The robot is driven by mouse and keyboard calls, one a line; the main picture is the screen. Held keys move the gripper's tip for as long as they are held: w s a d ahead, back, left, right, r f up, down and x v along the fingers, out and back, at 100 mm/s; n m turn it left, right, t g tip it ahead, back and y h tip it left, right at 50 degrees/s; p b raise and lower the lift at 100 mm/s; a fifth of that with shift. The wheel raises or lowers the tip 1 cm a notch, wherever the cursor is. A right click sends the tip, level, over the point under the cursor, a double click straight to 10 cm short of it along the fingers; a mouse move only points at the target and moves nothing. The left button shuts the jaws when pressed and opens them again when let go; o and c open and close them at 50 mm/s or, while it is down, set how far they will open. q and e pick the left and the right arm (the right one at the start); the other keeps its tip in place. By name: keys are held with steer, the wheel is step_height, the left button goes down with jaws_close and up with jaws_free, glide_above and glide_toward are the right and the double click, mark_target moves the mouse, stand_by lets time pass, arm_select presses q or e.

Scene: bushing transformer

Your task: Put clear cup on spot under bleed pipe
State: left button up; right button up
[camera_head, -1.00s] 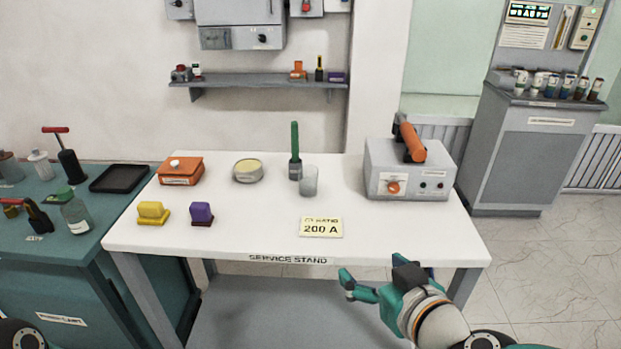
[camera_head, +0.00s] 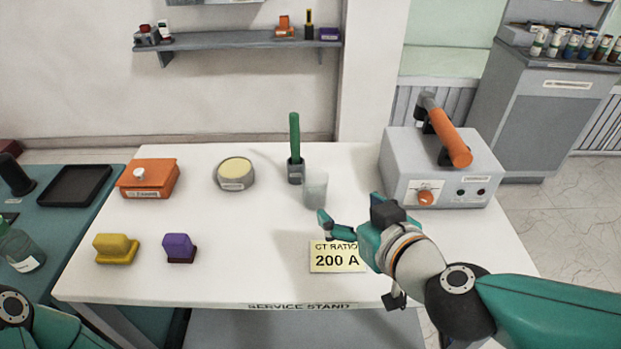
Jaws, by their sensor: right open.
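The clear cup (camera_head: 315,188) stands upright on the white service stand (camera_head: 250,225), beside a dark holder with a green handle (camera_head: 295,150). My right gripper (camera_head: 325,222) is open and empty over the stand, just below the cup in the picture and apart from it as far as I can tell. It partly covers the yellow "CT RATIO 200 A" plate (camera_head: 335,260). My left arm shows only as a piece at the lower left corner; its gripper is out of view. No bleed pipe or spot under it can be made out.
A grey box with an orange handle (camera_head: 440,170) stands right of the cup. A round tin (camera_head: 234,173), an orange box (camera_head: 149,178), a yellow block (camera_head: 116,249) and a purple block (camera_head: 179,248) sit at the left. The stand's middle is clear.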

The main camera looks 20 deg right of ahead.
steer(key=w+p, duration=0.1)
steer(key=w, duration=0.1)
steer(key=p, duration=0.3)
glide_toward(310, 174)
steer(key=shift+f+p+x, duration=0.2)
steer(key=shift+p+x, duration=0.1)
steer(key=shift+x, duration=0.65)
steer(key=shift+p+x, duration=0.6)
steer(key=shift+x, duration=2.2)
steer(key=c, duration=1.4)
steer(key=shift+r, duration=0.1)
